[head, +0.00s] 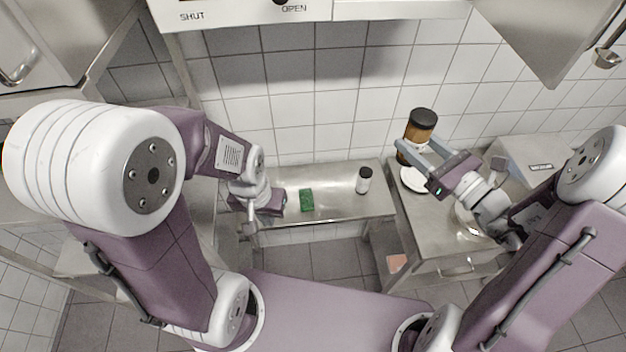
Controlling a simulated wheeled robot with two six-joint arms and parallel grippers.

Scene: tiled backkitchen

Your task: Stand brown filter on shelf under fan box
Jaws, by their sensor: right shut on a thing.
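The brown filter (417,134), an amber cylinder with a black top, is upright at the right. My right gripper (418,153) is shut on it, its fingers around the lower part. The filter is above the right steel counter; the gap below it is hard to judge. The fan box (255,12), a white housing marked SHUT and OPEN, spans the top. Below it is a steel shelf (335,205) against the tiled wall. My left gripper (262,207) is at the shelf's left end, seen from above; its fingers are not clear.
A green sponge (306,200) lies mid-shelf, and a small dark bottle with a white label (363,180) stands near its right end. Bare steel shows between and around them. A white round dish (413,180) is on the right counter (420,232). A steel hood (545,35) hangs upper right.

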